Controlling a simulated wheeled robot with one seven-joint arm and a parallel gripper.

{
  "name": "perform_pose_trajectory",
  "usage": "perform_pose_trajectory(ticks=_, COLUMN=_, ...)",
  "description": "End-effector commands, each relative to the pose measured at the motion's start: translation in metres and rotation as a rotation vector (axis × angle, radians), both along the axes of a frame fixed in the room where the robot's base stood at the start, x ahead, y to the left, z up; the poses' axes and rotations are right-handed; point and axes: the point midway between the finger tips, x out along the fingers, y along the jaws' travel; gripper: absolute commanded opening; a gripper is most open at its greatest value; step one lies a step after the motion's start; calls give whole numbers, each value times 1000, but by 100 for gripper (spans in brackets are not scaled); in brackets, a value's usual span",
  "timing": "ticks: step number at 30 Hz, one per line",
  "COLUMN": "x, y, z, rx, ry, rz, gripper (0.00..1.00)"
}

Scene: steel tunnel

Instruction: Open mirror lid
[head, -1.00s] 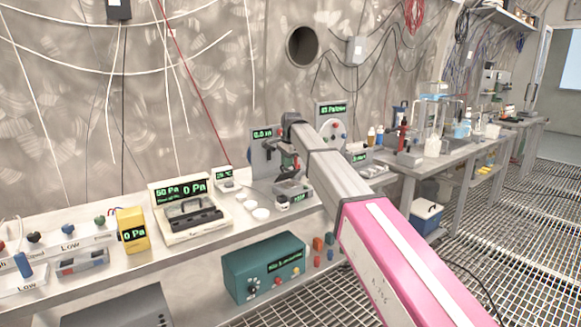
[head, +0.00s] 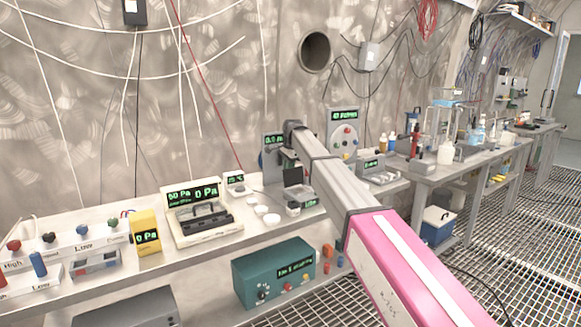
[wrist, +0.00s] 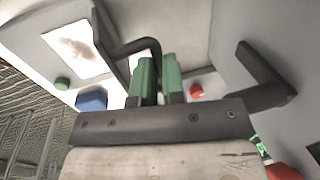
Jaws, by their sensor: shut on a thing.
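In the head view the small grey box (head: 302,207) with a green readout stands on the bench, with its dark lid (head: 292,177) raised about upright above it. My arm comes in from the lower right, and its end is just behind and beside the lid, so the fingers are mostly hidden there. In the wrist view my gripper (wrist: 158,66) has its green fingers close together on the end of a black bent handle (wrist: 143,46). The handle joins a dark lid edge (wrist: 104,35). A bright, mirror-like panel (wrist: 76,48) lies beside it.
White dishes (head: 267,216) and a cream instrument case (head: 205,232) stand left of the box. A dial panel (head: 344,135) stands right, behind my arm. A teal unit (head: 275,272) sits below the bench top.

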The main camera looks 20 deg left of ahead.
Motion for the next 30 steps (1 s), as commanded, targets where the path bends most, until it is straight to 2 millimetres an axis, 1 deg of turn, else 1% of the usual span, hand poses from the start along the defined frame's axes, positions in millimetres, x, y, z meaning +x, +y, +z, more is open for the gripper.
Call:
perform_pose_trajectory(ticks=1, x=4, y=5, z=3, rx=9, ry=-8, rz=6, gripper=0)
perform_pose_trajectory(ticks=14, x=6, y=7, z=4, rx=12, ry=-11, rz=7, gripper=0)
perform_pose_trajectory(ticks=15, x=6, y=7, z=4, rx=12, ry=-11, rz=7, gripper=17)
perform_pose_trajectory(ticks=17, x=6, y=7, z=4, rx=11, ry=-10, rz=6, gripper=36)
perform_pose_trajectory(ticks=26, x=4, y=4, z=3, rx=7, ry=-6, rz=2, gripper=36)
perform_pose_trajectory(ticks=30, x=3, y=3, z=13, rx=7, ry=-8, rz=2, gripper=36)
